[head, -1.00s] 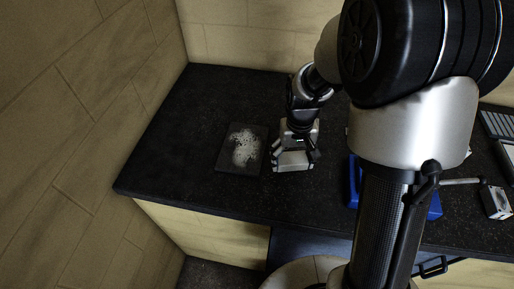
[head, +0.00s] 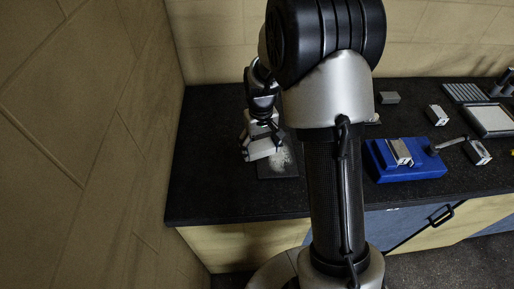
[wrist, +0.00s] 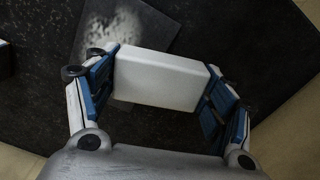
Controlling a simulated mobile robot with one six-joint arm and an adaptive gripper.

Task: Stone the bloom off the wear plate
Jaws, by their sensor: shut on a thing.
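The wear plate (head: 277,171) is a dark flat slab on the black worktop, partly hidden behind my gripper and arm in the head view. A pale, patchy bloom (head: 286,158) shows on its top. In the wrist view the plate (wrist: 160,35) is at the top, with the whitish bloom (wrist: 118,28) on it. My gripper (head: 258,150) is over the plate's left side in the head view. Its blue-padded fingers are shut on a pale rectangular stone block (wrist: 160,80). I cannot tell whether the block touches the plate.
A blue fixture (head: 412,172) with a metal block (head: 400,150) stands to the right. Beyond it are small metal blocks (head: 437,115), a ribbed plate (head: 465,93) and a light-topped tray (head: 492,119). A wall (head: 90,120) is close on the left. The worktop left of the plate is clear.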

